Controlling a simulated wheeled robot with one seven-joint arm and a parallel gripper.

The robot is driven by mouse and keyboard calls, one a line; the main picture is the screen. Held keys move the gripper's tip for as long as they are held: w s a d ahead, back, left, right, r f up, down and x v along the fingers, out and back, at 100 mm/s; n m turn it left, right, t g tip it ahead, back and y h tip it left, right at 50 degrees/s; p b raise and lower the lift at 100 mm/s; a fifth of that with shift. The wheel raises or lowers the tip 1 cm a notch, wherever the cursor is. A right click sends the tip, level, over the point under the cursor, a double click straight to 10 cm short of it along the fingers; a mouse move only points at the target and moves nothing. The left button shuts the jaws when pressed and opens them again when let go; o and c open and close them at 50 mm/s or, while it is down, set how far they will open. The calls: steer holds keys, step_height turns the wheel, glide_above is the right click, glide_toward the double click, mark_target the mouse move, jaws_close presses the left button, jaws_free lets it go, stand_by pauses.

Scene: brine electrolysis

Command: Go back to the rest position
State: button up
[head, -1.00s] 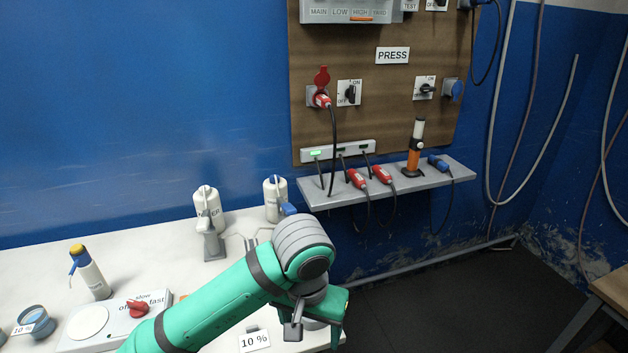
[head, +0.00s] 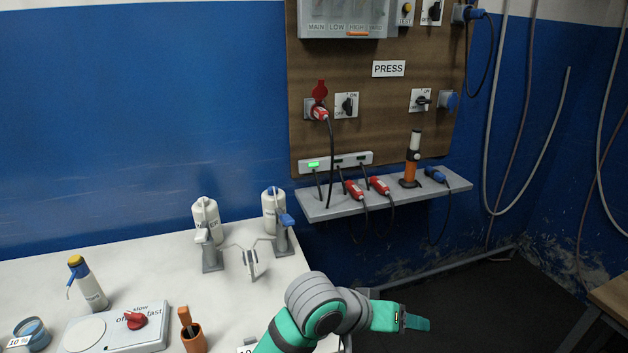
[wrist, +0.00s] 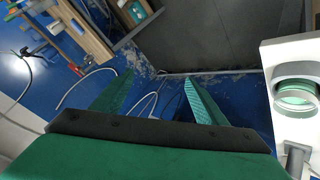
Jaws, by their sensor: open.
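My gripper (wrist: 152,92) shows in the wrist view with two green fingers spread apart and nothing between them. In the head view my green arm reaches up from the bottom edge, and my gripper (head: 418,323) points right, past the right end of the white bench (head: 140,255). It is over the dark floor, below the grey shelf (head: 325,207) and touching nothing that I can see.
A stirrer with a red knob (head: 136,320), an orange holder (head: 193,338) and several bottles (head: 88,284) stand on the bench. A wooden table (head: 608,292) stands at right; dark floor between is clear.

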steer(key=w+d+r+n+t+h, duration=0.2)
steer(key=w+d+n+t+h, duration=0.15)
steer(key=d+t, duration=0.2)
steer(key=s+a+f+n+t+y, duration=0.35)
steer(key=s+a+f, duration=0.25)
steer(key=f, duration=0.3)
steer(key=s+a+f+n+t+y, duration=0.3)
steer(key=s+a+f+n+y, duration=0.15)
steer(key=s+a+f, duration=0.35)
steer(key=s+a+f+m+y, duration=0.2)
steer(key=s+a+m, duration=0.1)
steer(key=s, duration=0.8)
steer(key=s+a+f+m+y, duration=0.2)
steer(key=s+a+m, duration=0.2)
steer(key=s, duration=0.7)
steer(key=shift+a+f+g, duration=0.2)
steer(key=shift+a+g, duration=0.2)
steer(key=shift+a, duration=0.4)
